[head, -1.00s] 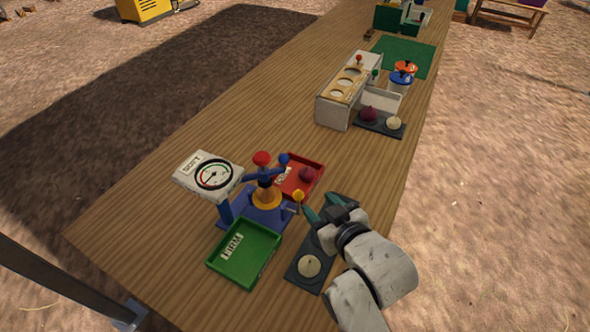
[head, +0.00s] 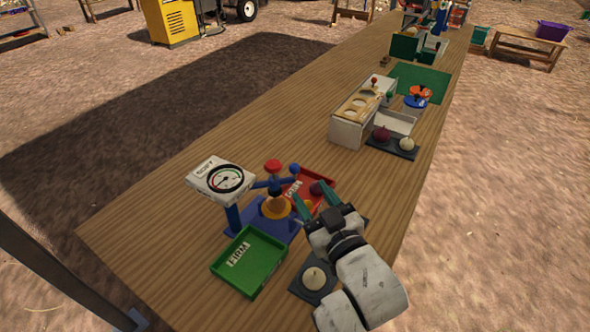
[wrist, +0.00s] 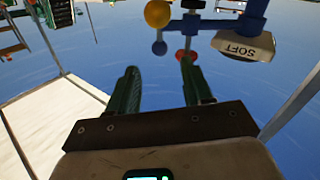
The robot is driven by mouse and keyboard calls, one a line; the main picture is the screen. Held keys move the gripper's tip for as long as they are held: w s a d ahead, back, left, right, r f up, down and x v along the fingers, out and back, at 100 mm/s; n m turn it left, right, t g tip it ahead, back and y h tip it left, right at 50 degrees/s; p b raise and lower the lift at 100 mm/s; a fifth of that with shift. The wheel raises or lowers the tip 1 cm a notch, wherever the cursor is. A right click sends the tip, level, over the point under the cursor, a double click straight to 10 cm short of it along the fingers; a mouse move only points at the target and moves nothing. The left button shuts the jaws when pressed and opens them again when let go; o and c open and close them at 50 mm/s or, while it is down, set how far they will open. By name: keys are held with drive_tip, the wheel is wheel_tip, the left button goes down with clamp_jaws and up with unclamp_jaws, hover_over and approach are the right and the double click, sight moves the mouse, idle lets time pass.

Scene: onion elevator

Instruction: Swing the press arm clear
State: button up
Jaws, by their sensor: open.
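The press (head: 266,215) stands on a blue base near the front of the table. Its blue press arm (head: 268,184) has a red ball on top and a blue ball (head: 295,169) at its right end. A rounded tan-orange thing (head: 276,207) is below the arm. My gripper (head: 312,194) is open and empty, just right of the press. The yellow ball is hidden in the head view.
A green tray (head: 262,277) marked FIRM is in front. A pale onion (head: 314,278) sits on a dark board by my arm.

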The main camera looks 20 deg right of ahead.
sight(297, 172)
drive_tip(key=w, duration=0.9)
drive_tip(key=shift+w+a, duration=0.15)
drive_tip(key=shift+c, duration=0.2)
clamp_jaws()
